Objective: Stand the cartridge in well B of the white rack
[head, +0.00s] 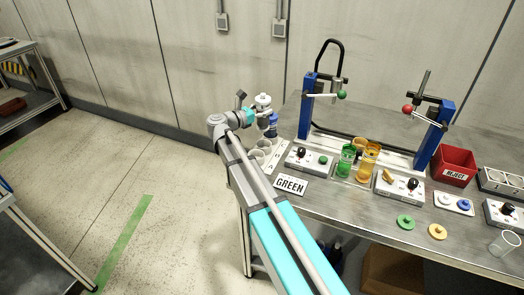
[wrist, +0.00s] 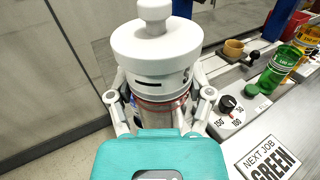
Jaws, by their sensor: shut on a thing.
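My gripper (head: 262,112) is at the far left end of the bench, above the white rack. It is shut on the cartridge, which has a wide white cap with a round knob (head: 263,99). In the wrist view the cartridge (wrist: 156,55) stands upright between the two grey fingers (wrist: 160,105); its clear body with red lines shows under the cap. The white rack (head: 277,158) lies at the bench's left edge, with round pale wells or cups partly behind my arm. A blue piece (head: 272,122) shows just below my gripper; I cannot tell what it belongs to. The well letters are not readable.
A control box (head: 310,160) and a GREEN card (head: 290,185) sit right of the rack. Blue posts (head: 305,108) with a lever stand behind. Green (head: 345,160) and amber (head: 369,160) bottles are mid-bench. A red bin (head: 455,164) is farther right.

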